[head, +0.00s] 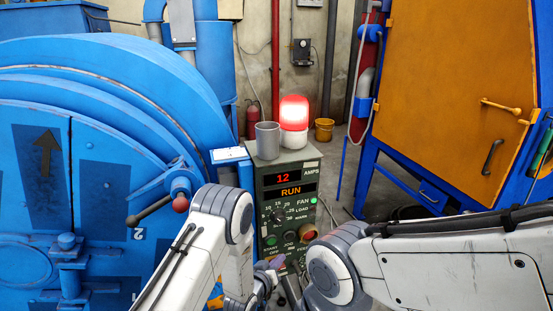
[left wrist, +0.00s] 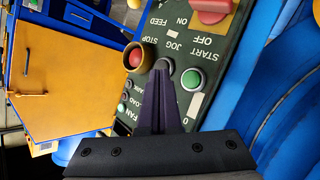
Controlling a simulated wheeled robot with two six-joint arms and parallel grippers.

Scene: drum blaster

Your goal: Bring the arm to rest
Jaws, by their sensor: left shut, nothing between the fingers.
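My left arm (head: 205,240) reaches in from the left toward the green control box (head: 313,168). My left gripper (head: 272,264) is at the lower front of the box, partly hidden by my own arm links. In the left wrist view its dark fingers (left wrist: 161,78) are shut together and empty. The tips are at the grey JOG button (left wrist: 164,65), between the red STOP button (left wrist: 136,57) and the green START button (left wrist: 192,79). I cannot tell whether they touch it. My right arm (head: 440,260) comes in from the right; its gripper is not visible.
A lit red beacon (head: 293,113) and a grey cup (head: 267,140) stand on the box, whose display (head: 288,185) reads 12 AMPS and RUN. A blue drum machine (head: 90,150) fills the left. An orange-doored cabinet (head: 450,90) stands right.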

